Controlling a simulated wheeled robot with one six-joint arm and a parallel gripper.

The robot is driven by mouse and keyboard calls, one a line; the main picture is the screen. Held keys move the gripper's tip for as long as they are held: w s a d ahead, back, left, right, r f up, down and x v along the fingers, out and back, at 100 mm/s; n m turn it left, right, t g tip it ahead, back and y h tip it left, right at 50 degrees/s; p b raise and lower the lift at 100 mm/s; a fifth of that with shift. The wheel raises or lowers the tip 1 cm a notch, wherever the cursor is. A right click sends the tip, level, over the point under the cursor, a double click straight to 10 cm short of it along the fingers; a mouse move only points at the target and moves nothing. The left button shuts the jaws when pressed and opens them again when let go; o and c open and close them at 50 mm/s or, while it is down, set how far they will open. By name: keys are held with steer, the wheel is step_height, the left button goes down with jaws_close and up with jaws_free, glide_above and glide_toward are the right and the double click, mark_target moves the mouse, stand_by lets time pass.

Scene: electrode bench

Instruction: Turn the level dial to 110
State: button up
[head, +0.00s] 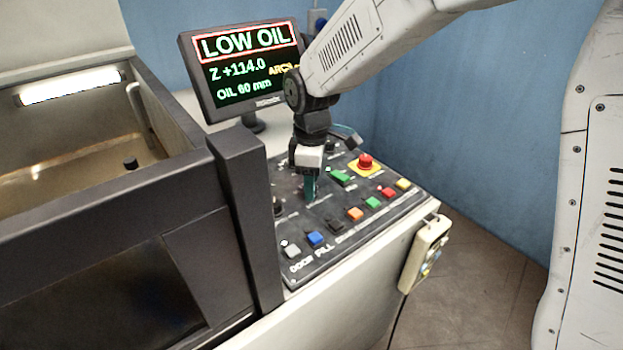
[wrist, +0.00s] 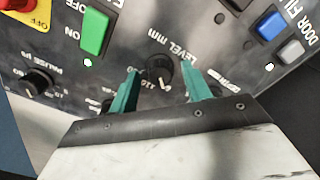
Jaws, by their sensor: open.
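The level dial (wrist: 159,71) is a black round knob with a small white mark on its lower side in the wrist view. The words "LEVEL mm" are printed beside it, and the scale figures are too small to read surely. My gripper (wrist: 161,78) has two teal fingers, open, one on each side of the dial with a visible gap to it. I cannot tell how far the fingertips are above the panel. In the head view my gripper (head: 310,190) points down over the panel, and the level dial is hidden there.
The monitor (head: 245,68) reads "LOW OIL", "Z +114.0" and "OIL 60 mm". A dark post (head: 245,215) stands left of the panel.

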steer(key=c, duration=1)
steer(key=m, duration=0.4)
steer(key=shift+m, duration=2.3)
steer(key=o, duration=1)
